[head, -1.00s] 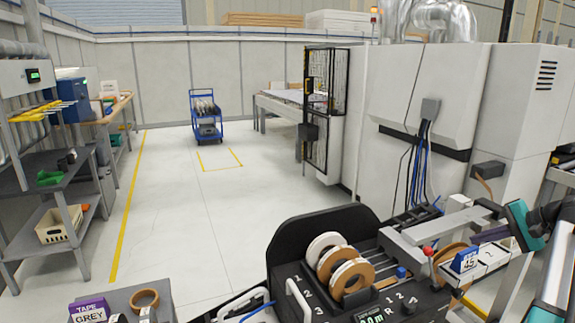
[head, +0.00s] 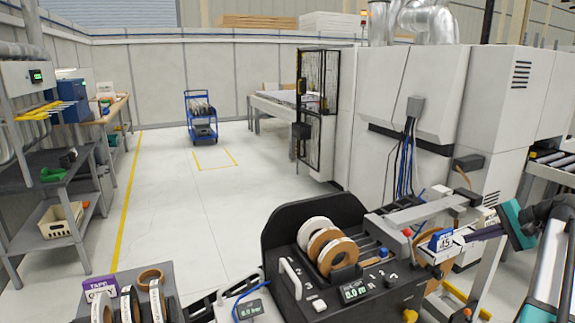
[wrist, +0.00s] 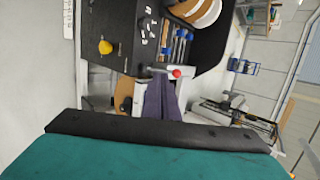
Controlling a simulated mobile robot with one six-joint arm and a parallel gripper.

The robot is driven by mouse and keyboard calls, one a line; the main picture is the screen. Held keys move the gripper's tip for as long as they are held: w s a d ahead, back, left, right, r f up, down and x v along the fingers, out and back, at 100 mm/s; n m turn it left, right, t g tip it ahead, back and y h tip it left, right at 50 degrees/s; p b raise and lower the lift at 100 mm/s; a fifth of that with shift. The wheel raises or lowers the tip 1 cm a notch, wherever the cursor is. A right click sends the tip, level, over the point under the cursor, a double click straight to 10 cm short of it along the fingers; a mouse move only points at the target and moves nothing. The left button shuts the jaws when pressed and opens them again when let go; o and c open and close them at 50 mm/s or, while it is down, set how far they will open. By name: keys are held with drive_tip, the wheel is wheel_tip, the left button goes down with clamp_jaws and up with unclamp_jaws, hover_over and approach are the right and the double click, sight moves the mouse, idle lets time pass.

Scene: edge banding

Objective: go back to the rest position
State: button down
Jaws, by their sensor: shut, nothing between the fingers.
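My gripper (head: 474,236) is at the right of the head view, with dark purple fingers pointing left from its teal body. The fingers are shut and nothing shows between them. In the wrist view, my gripper (wrist: 161,84) reaches up the middle of the picture with its fingers together. Its tips appear near a red knob (wrist: 177,73) on the edge-banding machine. In the head view they appear close to the blue-and-white card marked 45 (head: 441,240). I cannot tell whether they touch anything.
The black banding unit (head: 290,235) with tape rolls (head: 333,250) stands in front, against a large white machine (head: 415,85). A shelf (head: 45,240) and blue cart (head: 201,115) stand farther off. The floor between is clear.

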drive_tip(key=s+a+f+n+g, duration=0.2)
drive_tip(key=a+f, duration=0.7)
drive_tip(key=f, duration=0.4)
drive_tip(key=s+a+f+n+g, duration=0.1)
drive_tip(key=a+f+g, duration=0.2)
drive_tip(key=a+f, duration=0.9)
drive_tip(key=s+a+f+n+g, duration=0.2)
drive_tip(key=a+f, duration=0.5)
drive_tip(key=f, duration=0.8)
drive_tip(key=s+a+f+n+g+h, duration=0.2)
drive_tip(key=s+a+f+n+g, duration=0.2)
drive_tip(key=s+a+f, duration=0.95)
drive_tip(key=s+a+f+n+g+h, duration=0.1)
drive_tip(key=s+f, duration=0.3)
drive_tip(key=s, duration=0.5)
drive_tip(key=s+a+f+n+g+h, duration=0.1)
drive_tip(key=s+f+n+h, duration=0.1)
drive_tip(key=s, duration=0.7)
drive_tip(key=shift+s+f+n, duration=0.15)
drive_tip(key=shift+f+n, duration=0.45)
drive_tip(key=shift+f, duration=0.35)
drive_tip(key=shift+a, duration=0.1)
